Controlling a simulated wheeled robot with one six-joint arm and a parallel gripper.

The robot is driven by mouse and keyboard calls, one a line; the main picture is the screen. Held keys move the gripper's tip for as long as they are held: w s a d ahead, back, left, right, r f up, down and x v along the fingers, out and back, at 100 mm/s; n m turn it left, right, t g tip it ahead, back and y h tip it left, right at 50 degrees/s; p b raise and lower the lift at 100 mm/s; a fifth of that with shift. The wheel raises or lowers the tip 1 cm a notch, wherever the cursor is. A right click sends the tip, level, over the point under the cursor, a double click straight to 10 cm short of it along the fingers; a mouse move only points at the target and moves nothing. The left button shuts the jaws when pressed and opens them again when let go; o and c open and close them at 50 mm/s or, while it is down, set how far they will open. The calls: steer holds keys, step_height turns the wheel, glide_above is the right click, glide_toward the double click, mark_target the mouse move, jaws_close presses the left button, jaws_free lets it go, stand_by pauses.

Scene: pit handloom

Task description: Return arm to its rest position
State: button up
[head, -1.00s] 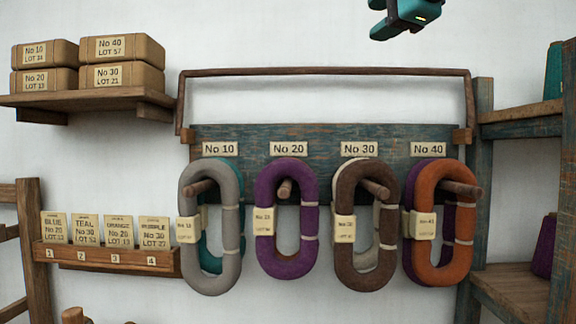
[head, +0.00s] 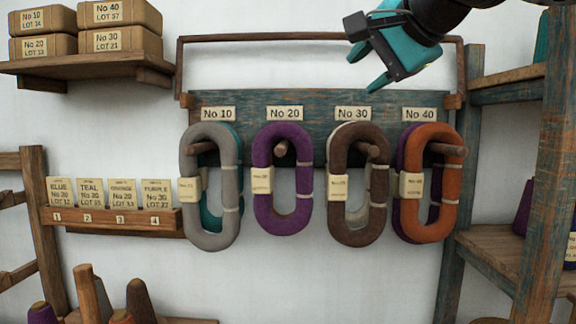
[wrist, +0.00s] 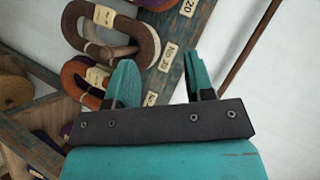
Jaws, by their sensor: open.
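My gripper (head: 367,52) is teal with a dark bracket and hangs at the upper right of the head view, in front of the rail above the No 30 and No 40 labels. Its two fingers are spread apart with nothing between them. In the wrist view the open fingers (wrist: 160,80) point toward the peg board (wrist: 170,60), with the brown hank (wrist: 130,45) and the orange hank (wrist: 75,75) beyond. My dark arm link enters from the top right corner of the head view.
The peg board (head: 255,103) holds a grey hank (head: 193,220), a purple hank (head: 262,190), a brown hank (head: 337,190) and an orange hank (head: 452,190). A card rack (head: 120,219) and boxed shelf (head: 90,66) are left. A wooden rack (head: 472,130) stands right. Cones (head: 140,300) are low left.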

steer(key=s+f+n+g+b, duration=0.2)
steer(key=s+f+n+g, duration=0.2)
steer(key=s+f, duration=0.4)
steer(key=s+d+f+n+g+h+b, duration=0.1)
steer(key=s+f+n, duration=0.5)
steer(key=f, duration=1.4)
steer(key=s+d+f+n+g+b, duration=0.1)
steer(key=s+f+n+g+b, duration=0.2)
steer(key=s+f, duration=0.8)
step_height(320, 180, down, 3)
steer(key=n+g, duration=0.2)
steer(key=g, duration=0.1)
steer(key=shift+s+d+f+n+g+b, duration=0.2)
steer(key=shift+s+n+g+b, duration=0.1)
steer(key=shift+n, duration=0.1)
